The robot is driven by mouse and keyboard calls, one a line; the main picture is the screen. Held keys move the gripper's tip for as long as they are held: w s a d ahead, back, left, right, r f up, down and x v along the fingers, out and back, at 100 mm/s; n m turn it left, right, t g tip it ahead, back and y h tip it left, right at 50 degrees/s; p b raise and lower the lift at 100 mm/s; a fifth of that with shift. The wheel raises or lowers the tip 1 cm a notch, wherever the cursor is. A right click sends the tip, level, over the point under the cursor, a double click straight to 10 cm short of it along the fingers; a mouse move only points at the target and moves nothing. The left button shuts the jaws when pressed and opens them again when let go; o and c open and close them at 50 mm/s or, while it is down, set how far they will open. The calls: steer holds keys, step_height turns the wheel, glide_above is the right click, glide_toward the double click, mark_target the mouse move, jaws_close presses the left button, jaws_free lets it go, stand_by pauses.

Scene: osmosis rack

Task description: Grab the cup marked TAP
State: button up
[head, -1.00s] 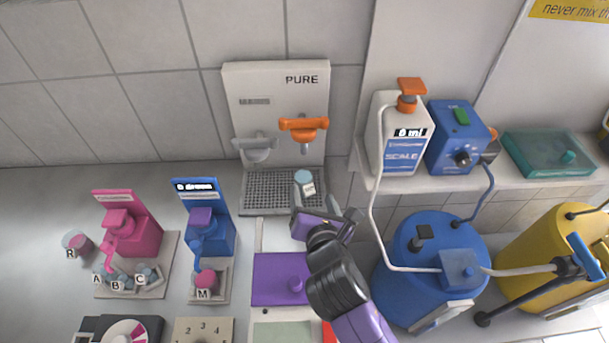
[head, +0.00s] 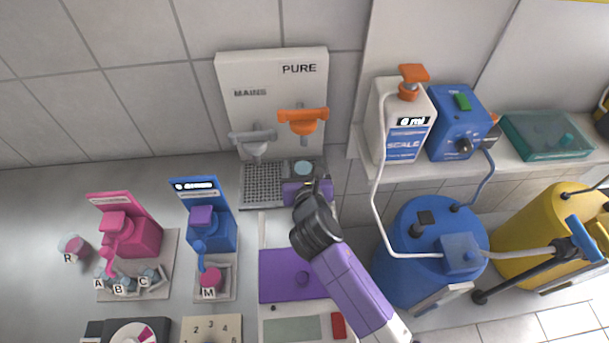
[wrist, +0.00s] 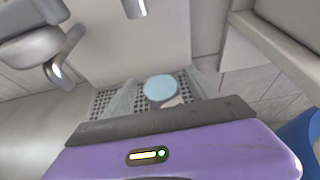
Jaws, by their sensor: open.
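A small cup with light blue contents or top (head: 303,168) stands on the drip grate (head: 262,187) under the orange PURE tap (head: 303,122). In the wrist view the cup (wrist: 160,88) shows just beyond my purple gripper body, with part of a pale label below its top; the label's writing is hidden. My gripper (head: 304,174) is at the cup, and grey fingers appear on both sides of it in the wrist view. The jaws are open; contact with the cup cannot be made out.
The grey MAINS tap (head: 253,140) is left of the orange one. Cups marked R (head: 74,248) and M (head: 211,279) are further left. A white SCALE bottle (head: 404,120) and blue pump box (head: 459,122) stand on the right shelf, above a blue tank (head: 405,285).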

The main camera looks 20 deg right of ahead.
steer(key=shift+w, duration=0.25)
jaws_close()
